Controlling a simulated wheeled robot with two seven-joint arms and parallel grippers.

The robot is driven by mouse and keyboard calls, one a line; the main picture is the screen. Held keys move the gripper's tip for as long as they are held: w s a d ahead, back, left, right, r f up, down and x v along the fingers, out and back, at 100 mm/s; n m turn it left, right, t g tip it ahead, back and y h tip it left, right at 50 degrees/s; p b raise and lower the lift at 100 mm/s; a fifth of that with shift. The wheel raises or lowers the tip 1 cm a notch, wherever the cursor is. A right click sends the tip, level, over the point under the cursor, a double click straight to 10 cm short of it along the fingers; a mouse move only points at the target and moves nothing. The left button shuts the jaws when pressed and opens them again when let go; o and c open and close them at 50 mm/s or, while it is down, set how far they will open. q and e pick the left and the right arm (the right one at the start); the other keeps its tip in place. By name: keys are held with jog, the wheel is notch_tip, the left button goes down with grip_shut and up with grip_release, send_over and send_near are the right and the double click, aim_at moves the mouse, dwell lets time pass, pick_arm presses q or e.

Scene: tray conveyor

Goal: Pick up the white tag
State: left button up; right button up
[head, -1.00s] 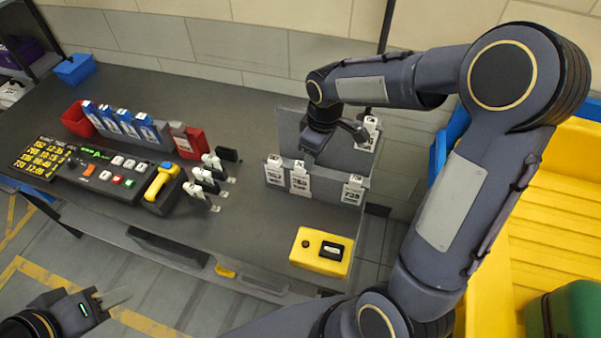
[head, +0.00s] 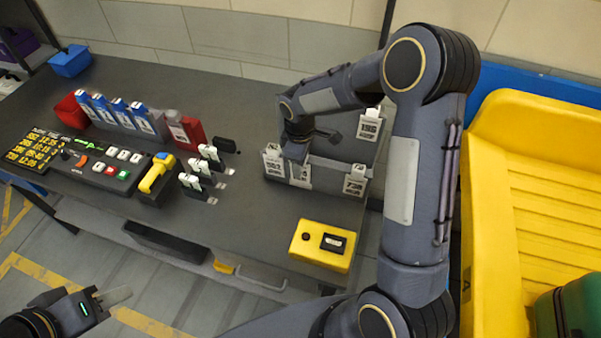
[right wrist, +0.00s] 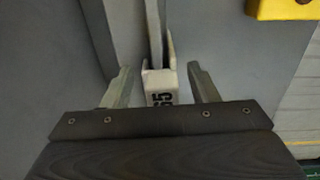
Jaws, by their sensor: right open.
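Several white tags with black print hang on a grey two-tier rack (head: 330,172). One is the left tag (head: 272,163), one the right tag (head: 355,181), and one hangs on the back tier (head: 369,126). My right gripper (head: 296,154) is over the middle tag (head: 300,178), partly hiding it. In the right wrist view the open fingers (right wrist: 162,86) stand either side of a white tag (right wrist: 160,88), with gaps between. My left gripper (head: 112,298) is at the lower left, away from the rack; its jaw opening is unclear.
A yellow box (head: 322,246) with a black inset sits at the table's front right. White-topped holders (head: 205,170), a control panel (head: 103,165) and a scanner (head: 157,174) stand left of the rack. A large yellow bin (head: 530,190) is at the right.

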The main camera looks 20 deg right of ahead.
jog(key=c, duration=1.1)
jog(key=shift+o, duration=0.2)
jog(key=shift+s+a+r+p, duration=0.1)
jog(key=shift+s+r+p, duration=0.05)
jog(key=shift+r+p, duration=0.3)
notch_tip(320, 180, up, 7)
jog(key=p, duration=0.5)
jog(key=shift+r, duration=0.1)
jog(key=s+a+f+b, duration=0.1)
jog(key=s+a+b, duration=0.5)
jog(key=s+a, duration=0.6)
jog(key=s, duration=0.3)
jog(key=shift+a, duration=0.3)
